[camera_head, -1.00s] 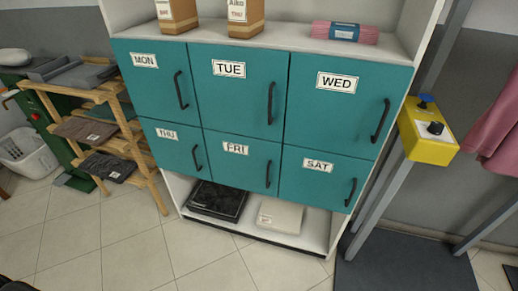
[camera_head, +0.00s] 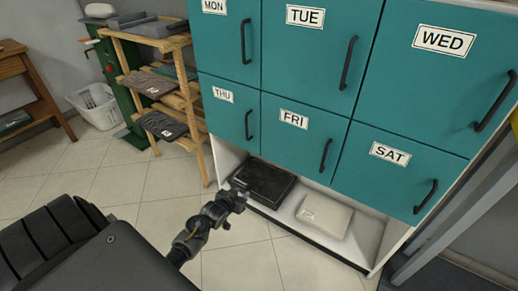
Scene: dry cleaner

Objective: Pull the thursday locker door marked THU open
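The teal THU door (camera_head: 228,107) is in the lower row of the locker, at its left end, below MON and left of FRI. It looks shut, flush with its neighbours. Its dark vertical bar handle (camera_head: 249,125) is near the door's right edge. My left gripper (camera_head: 238,193) is below and slightly left of that handle, apart from it, in front of the open bottom shelf. It is small and dark against the shelf, so I cannot tell how far its fingers are apart. My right gripper is not in view.
The bottom shelf (camera_head: 285,223) holds a black flat box (camera_head: 263,182) and a white package (camera_head: 324,215). A wooden rack (camera_head: 198,150) with folded clothes stands close at the locker's left. A white basket (camera_head: 97,107) is farther left. Tiled floor (camera_head: 160,190) in front is clear.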

